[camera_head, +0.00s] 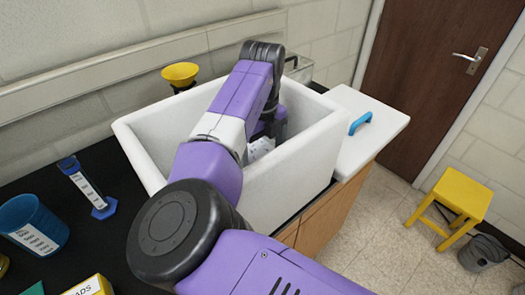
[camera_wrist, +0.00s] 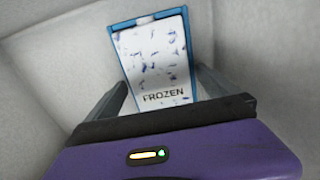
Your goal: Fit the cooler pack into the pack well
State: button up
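The cooler pack (camera_wrist: 150,62) is a white, blue-speckled slab marked FROZEN with blue edging. In the wrist view it stands out between my two fingers, inside a white-walled space. My gripper (camera_wrist: 161,76) has its fingers apart, one on each side of the pack, with the tips close to its edges. Whether they press on it I cannot tell. In the head view my arm reaches down into the white open cooler (camera_head: 137,152), and a speckled part of the pack (camera_head: 260,149) shows inside. The pack well cannot be made out clearly.
The cooler's high walls surround my gripper. A white lid-like panel (camera_head: 375,120) with a blue handle (camera_head: 360,122) lies at its right. A blue cup (camera_head: 33,225), a graduated cylinder (camera_head: 87,187) and a yellow funnel (camera_head: 180,73) stand around it. A yellow stool (camera_head: 463,192) is on the floor.

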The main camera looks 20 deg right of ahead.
notch_tip(320, 180, up, 12)
jog(key=b, duration=0.2)
jog(key=shift+r, duration=0.15)
dwell(0.5)
